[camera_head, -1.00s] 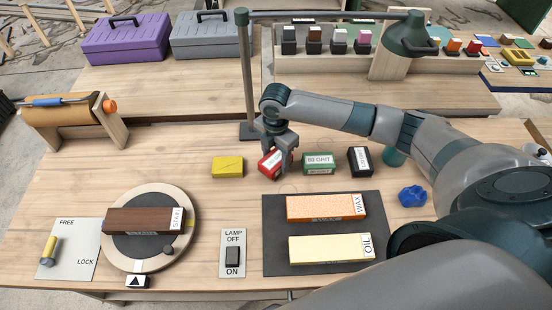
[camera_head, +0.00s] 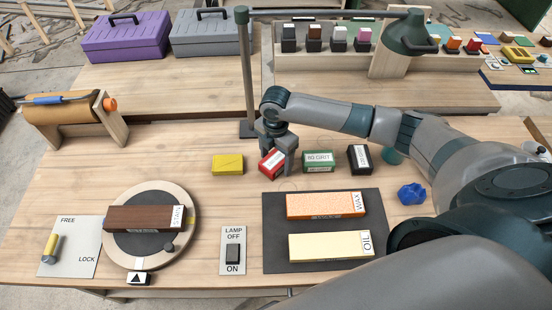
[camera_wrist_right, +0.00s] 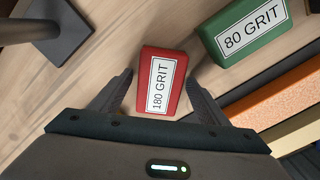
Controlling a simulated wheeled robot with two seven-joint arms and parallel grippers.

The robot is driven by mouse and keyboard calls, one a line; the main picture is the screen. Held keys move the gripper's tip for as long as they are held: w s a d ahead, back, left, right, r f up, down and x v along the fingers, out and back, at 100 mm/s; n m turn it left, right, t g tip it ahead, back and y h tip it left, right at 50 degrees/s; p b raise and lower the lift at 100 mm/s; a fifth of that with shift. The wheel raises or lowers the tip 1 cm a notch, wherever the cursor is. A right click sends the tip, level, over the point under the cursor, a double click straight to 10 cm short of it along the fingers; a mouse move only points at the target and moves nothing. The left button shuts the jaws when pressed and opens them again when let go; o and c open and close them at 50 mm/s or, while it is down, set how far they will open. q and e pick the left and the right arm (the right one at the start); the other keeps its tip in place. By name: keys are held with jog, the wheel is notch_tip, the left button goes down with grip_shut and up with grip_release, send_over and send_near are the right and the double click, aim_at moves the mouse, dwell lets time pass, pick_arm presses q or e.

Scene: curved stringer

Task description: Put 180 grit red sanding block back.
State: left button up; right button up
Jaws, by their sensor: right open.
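The red sanding block (camera_head: 271,163) labelled 180 GRIT lies on the wooden bench, between a yellow block on its left and the green block on its right. It also shows in the right wrist view (camera_wrist_right: 161,84), label up. My right gripper (camera_head: 279,160) is low over the red block. In the wrist view its open fingers (camera_wrist_right: 160,90) stand on either side of the block's near end, with gaps visible. My left gripper is not in view.
The green 80 GRIT block (camera_head: 318,161) and a black block (camera_head: 359,159) stand to the right. A yellow block (camera_head: 228,165) is to the left. The lamp post (camera_head: 243,75) rises close behind my gripper. A dark mat (camera_head: 277,240) holds two long blocks in front.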

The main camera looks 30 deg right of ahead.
aim_at(276, 159)
notch_tip(276, 159, up, 12)
jog(key=b, duration=0.3)
jog(key=shift+r, duration=0.15)
dwell(0.9)
